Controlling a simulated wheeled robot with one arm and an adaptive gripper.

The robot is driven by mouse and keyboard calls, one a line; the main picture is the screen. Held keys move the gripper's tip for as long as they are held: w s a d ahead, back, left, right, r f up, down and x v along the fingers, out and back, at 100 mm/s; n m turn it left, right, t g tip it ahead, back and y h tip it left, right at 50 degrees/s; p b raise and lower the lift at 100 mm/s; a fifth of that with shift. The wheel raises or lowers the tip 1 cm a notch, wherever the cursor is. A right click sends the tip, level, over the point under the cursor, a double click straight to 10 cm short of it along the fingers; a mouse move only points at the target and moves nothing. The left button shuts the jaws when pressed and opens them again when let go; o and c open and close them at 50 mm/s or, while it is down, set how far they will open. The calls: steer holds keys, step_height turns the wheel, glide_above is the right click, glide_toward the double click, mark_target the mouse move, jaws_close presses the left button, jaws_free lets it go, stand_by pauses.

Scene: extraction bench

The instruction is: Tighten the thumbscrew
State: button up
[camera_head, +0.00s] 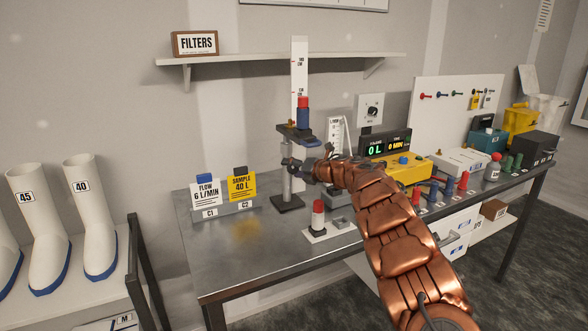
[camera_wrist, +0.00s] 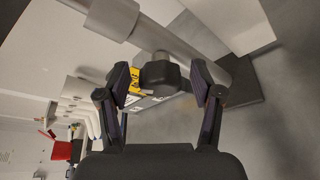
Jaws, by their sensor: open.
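The thumbscrew (camera_wrist: 160,73) is a dark, lobed knob on the side of a grey metal post (camera_wrist: 205,55), seen in the wrist view. My gripper (camera_wrist: 160,82) is open, with one finger on each side of the knob. Gaps seem to show between knob and fingers; I cannot tell whether either touches. In the head view my gripper (camera_head: 311,170) is beside the post (camera_head: 287,185) of the stand, below its dark platform (camera_head: 297,132). The knob itself is hard to tell from my dark fingers there. A blue and red cylinder (camera_head: 303,115) stands on the platform.
The stand's base (camera_head: 287,203) rests on a metal bench (camera_head: 235,262). Two cards in a holder (camera_head: 225,211) stand left of it. A red-topped cylinder (camera_head: 318,217) stands in front. A yellow device (camera_head: 405,170) and several coloured cylinders are to the right. The bench's front left is clear.

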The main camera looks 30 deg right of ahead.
steer(key=shift+c, duration=0.3)
steer(key=c, duration=1.1)
steer(key=shift+f+m+t+y+b, duration=0.1)
steer(key=shift+m+t+y+b, duration=0.35)
steer(key=shift+m, duration=0.65)
steer(key=shift+m+t+y, duration=0.45)
steer(key=shift+m, duration=0.85)
